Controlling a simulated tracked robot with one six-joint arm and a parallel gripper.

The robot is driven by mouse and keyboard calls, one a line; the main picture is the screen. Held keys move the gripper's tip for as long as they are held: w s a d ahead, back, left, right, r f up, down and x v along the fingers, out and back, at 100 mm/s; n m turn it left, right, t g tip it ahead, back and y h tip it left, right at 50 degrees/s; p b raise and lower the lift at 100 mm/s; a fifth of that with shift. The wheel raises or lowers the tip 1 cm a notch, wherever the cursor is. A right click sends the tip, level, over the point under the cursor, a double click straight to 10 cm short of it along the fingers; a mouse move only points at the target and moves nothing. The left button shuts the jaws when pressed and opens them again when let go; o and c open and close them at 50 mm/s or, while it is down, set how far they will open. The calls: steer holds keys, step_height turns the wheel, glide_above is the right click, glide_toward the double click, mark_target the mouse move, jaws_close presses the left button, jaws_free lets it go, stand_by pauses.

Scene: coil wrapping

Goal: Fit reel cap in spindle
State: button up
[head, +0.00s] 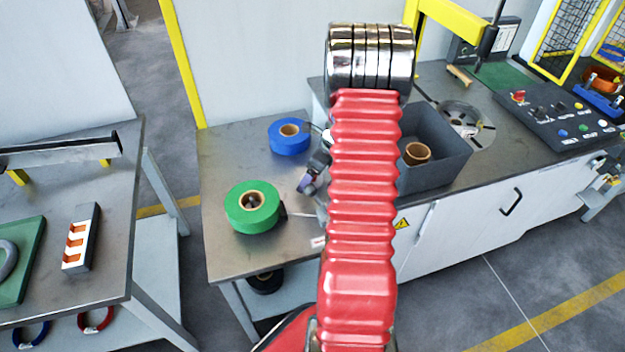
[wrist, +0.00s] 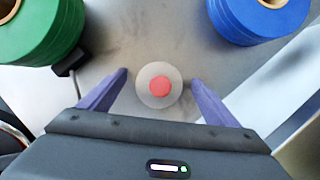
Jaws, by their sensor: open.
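The likely reel cap (wrist: 147,97) is a pale round disc with a red centre. In the wrist view it lies on the grey metal table, between and slightly below the tips of my gripper (wrist: 160,77). The two purple fingers are open, one on each side of it, with a visible gap on both sides. How high they are above the table is hard to tell. In the head view my gripper (head: 312,178) is partly hidden behind my red arm sleeve, and the cap is hidden. I cannot identify the spindle for certain.
A green tape reel (head: 252,207) and a blue tape reel (head: 289,137) flank the spot. A grey bin (head: 440,170) holding a brown ring (head: 417,153) stands right. Behind it are a round machine plate (head: 462,128) and control panel (head: 560,118). A separate table (head: 110,250) stands left.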

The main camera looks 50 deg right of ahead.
steer(key=shift+c, duration=0.4)
steer(key=c, duration=1.1)
steer(key=shift+r, duration=0.2)
step_height(320, 180, up, 10)
steer(key=shift+f, duration=0.25)
steer(key=shift+r, duration=0.15)
